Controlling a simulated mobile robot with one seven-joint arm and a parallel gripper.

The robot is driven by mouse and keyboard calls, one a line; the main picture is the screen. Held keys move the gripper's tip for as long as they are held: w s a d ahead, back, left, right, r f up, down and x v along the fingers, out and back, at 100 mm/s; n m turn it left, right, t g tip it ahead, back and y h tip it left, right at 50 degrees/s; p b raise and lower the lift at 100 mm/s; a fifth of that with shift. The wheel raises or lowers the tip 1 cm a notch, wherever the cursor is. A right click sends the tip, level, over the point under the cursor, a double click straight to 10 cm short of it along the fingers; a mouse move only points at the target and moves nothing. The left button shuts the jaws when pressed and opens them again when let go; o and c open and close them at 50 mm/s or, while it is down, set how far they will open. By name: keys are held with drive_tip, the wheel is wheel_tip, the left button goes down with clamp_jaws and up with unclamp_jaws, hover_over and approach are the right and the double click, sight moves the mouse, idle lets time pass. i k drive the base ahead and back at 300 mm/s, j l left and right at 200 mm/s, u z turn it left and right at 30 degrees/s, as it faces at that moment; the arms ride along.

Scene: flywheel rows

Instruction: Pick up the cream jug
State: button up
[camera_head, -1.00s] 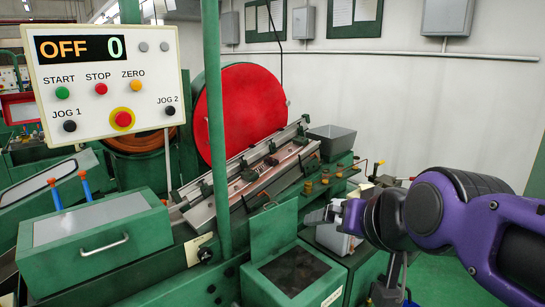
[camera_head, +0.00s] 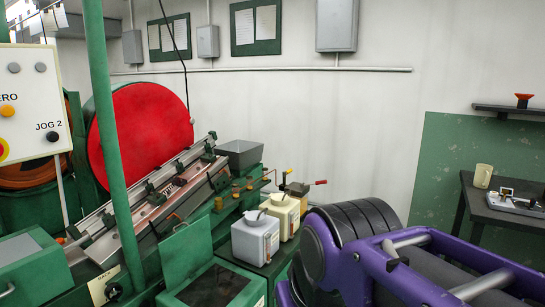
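My purple arm fills the lower right, right of the jugs and nearer the camera. My gripper is out of view.
A green open-topped bin (camera_head: 215,287) stands in front of the jugs. At right, a dark table (camera_head: 492,208) holds a beige mug (camera_head: 483,175). A green post (camera_head: 113,150) stands left.

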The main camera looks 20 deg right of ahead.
sight(483, 172)
drive_tip(key=z, duration=1.9)
drive_tip(key=i, duration=0.65)
drive_tip(key=i+l+u, duration=0.15)
drive_tip(key=i, duration=0.45)
drive_tip(key=i+l, duration=0.1)
drive_tip(key=i, duration=0.55)
